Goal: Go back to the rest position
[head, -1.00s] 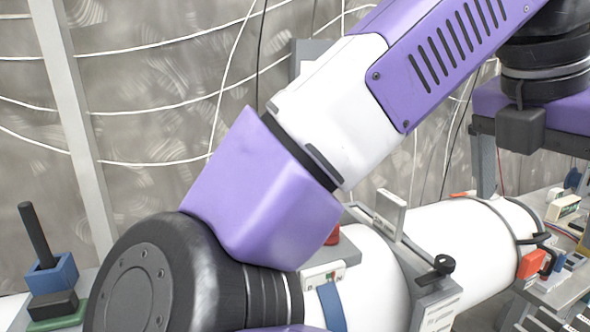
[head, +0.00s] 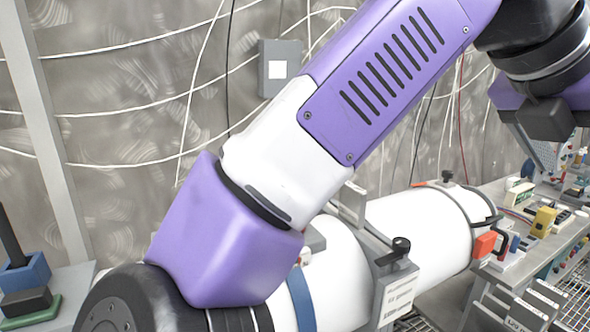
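My own purple and white arm fills the middle of the head view, running from the lower left up to the upper right. The end of the arm and my gripper are outside the view, so its state does not show. No object of the task is named. Behind the arm lies a large white cylinder (head: 428,228) with a grey clamp bracket (head: 398,287), a blue band (head: 301,298) and an orange-red latch (head: 484,245). My arm covers part of the cylinder.
A grey bench (head: 553,235) with electronics and a yellow part (head: 543,221) stands at the right. A blue block (head: 24,272) with a dark rod is at the lower left, near a grey post (head: 47,130). A grey box (head: 279,67) hangs on the metal wall.

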